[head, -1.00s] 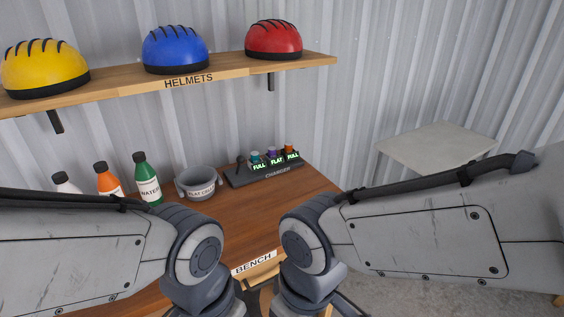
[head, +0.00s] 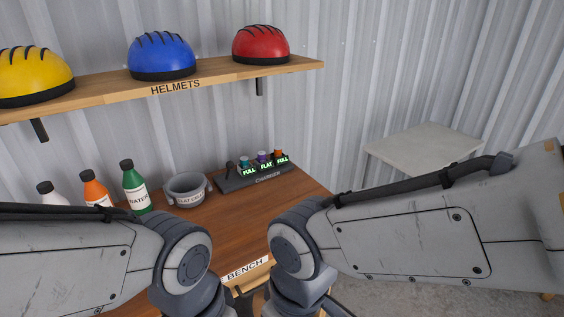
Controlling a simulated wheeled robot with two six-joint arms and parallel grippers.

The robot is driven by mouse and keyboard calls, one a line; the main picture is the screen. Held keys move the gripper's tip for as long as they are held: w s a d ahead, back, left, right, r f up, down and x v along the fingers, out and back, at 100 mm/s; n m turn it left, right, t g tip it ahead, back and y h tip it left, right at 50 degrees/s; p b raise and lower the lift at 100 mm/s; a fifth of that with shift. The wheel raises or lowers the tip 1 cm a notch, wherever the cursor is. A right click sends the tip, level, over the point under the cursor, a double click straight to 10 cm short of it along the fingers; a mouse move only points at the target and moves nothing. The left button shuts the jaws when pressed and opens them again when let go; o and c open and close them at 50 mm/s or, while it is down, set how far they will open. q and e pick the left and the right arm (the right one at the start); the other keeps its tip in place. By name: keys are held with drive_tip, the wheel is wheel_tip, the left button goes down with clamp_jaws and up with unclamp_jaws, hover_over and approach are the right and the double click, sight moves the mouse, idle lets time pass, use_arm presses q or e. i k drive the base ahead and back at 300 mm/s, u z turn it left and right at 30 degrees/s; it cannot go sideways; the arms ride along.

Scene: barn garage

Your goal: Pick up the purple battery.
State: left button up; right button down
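The purple battery (head: 262,156) stands in the middle slot of the dark charger (head: 240,183), behind a label reading FLAT. A teal battery (head: 244,161) is to its left and an orange battery (head: 279,154) to its right, both behind labels reading FULL. The charger sits at the back right of the wooden bench (head: 225,228). My two arms come in from the left and right in front of the bench. Both grippers are out of view below the bottom edge, and neither arm is near the battery.
A grey bin (head: 187,190), its label partly readable, stands left of the charger. Green (head: 135,188), orange and white bottles stand further left. A shelf (head: 215,77) with yellow, blue and red helmets hangs above. A pale table (head: 425,148) is at right.

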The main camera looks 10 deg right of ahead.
sight(262, 154)
drive_tip(key=z, duration=1.35)
drive_tip(key=i, duration=1.3)
drive_tip(key=u, duration=3.1)
